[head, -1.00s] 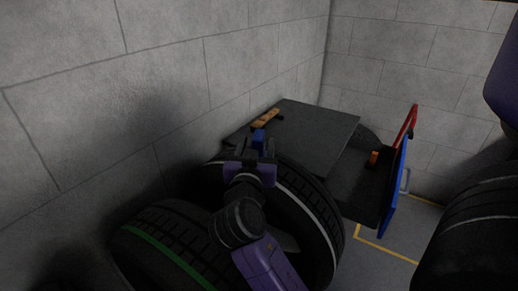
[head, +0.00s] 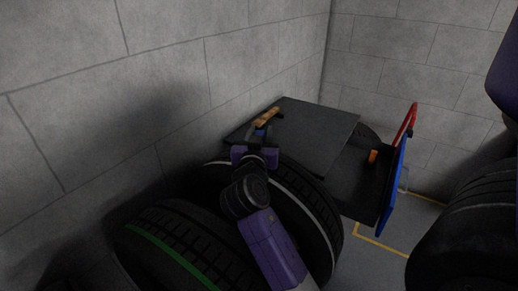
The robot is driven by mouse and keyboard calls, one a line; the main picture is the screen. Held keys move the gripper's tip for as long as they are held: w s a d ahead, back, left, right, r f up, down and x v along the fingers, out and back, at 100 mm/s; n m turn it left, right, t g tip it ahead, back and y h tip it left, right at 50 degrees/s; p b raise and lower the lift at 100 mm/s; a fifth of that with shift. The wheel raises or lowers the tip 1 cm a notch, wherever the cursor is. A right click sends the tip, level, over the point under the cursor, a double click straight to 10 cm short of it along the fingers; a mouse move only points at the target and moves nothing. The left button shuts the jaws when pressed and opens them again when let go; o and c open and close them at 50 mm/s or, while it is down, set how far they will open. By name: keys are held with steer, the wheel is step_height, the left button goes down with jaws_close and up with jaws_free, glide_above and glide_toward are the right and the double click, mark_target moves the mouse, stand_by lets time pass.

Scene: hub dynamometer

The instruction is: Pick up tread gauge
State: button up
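A small blue piece (head: 261,132) shows at the near left edge of the dark flat top; it may be the tread gauge, but it is too small and covered to be sure. My gripper (head: 257,140) is just in front of it, its dark fingers apart on either side of the blue piece. Whether they touch it cannot be seen. An orange-brown item with a dark end (head: 267,117) lies just beyond, near the wall.
The dark flat top (head: 315,125) is otherwise bare. Large tyres (head: 170,245) stand below my arm, and another dark round shape (head: 470,235) is at the right. A blue panel (head: 396,185) and red bar (head: 406,122) stand to the right. Block walls close off the left and back.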

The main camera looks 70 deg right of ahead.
jaws_close()
steer(key=shift+r, duration=0.1)
